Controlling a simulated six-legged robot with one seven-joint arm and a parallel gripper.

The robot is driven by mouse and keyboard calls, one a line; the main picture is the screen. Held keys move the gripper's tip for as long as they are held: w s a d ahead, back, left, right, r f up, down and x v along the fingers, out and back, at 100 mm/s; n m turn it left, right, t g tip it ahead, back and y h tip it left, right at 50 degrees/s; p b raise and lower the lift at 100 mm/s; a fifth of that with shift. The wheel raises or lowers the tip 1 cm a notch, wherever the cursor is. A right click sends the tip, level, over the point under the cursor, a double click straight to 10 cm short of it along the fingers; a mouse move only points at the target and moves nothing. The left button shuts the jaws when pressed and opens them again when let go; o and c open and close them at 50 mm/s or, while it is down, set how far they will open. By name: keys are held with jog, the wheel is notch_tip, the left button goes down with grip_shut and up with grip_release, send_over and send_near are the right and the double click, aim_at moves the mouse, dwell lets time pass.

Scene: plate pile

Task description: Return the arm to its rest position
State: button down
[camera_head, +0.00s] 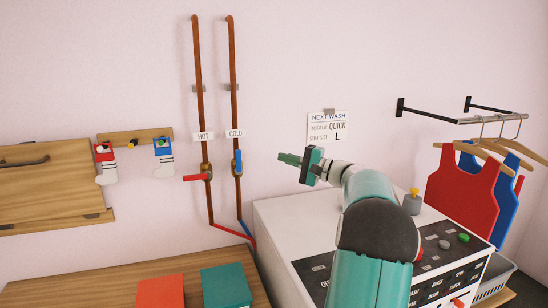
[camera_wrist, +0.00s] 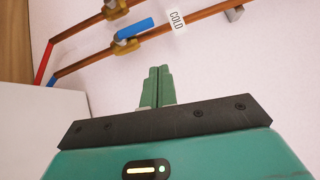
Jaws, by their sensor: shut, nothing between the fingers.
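My gripper (camera_head: 290,160) is held in the air above the white washing machine (camera_head: 290,222), in front of the pink wall. Its green fingers point left in the head view, toward the copper pipes but apart from them. In the wrist view the gripper (camera_wrist: 158,85) shows its two fingers pressed together with nothing between them. My teal arm reaches up from the bottom of the head view and is bent. It hides part of the machine's top and control panel.
The hot pipe (camera_head: 199,100) and cold pipe (camera_head: 234,100) run up the wall with valves. A wooden table (camera_head: 100,288) bears an orange block (camera_head: 160,291) and a teal block (camera_head: 226,287). A rail (camera_head: 490,118) with red (camera_head: 462,190) and blue shirts is at right. A note (camera_head: 328,128) hangs behind.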

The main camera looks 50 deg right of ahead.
jog(key=shift+v, duration=1)
jog(key=shift+d, duration=0.1)
jog(key=w+a+f+n+g+y, duration=0.1)
jog(key=w+a+n+g, duration=0.15)
jog(key=a, duration=0.75)
jog(key=w+a+f+n+g+y, duration=0.1)
jog(key=w+a+g, duration=0.2)
jog(key=a, duration=0.6)
jog(key=s+a+f+n+g, duration=0.1)
jog(key=a+n+g, duration=0.1)
jog(key=a, duration=0.6)
jog(key=s+a+f+n+g, duration=0.1)
jog(key=s+a+f+g, duration=0.1)
jog(key=a, duration=0.5)
jog(key=s+a+f+n+g+h, duration=0.1)
jog(key=s+a+f+n+h, duration=0.2)
jog(key=s+a, duration=0.5)
jog(key=s+a+f+n+g+h, duration=0.2)
jog(key=s+a+f+n+h, duration=0.2)
jog(key=s, duration=0.9)
jog(key=a+f+n, duration=0.2)
jog(key=a, duration=0.2)
jog(key=shift+s+f, duration=0.2)
jog(key=shift+f, duration=0.1)
jog(key=shift+s+a+n, duration=0.15)
jog(key=shift+s+n, duration=0.05)
jog(key=shift+n, duration=0.05)
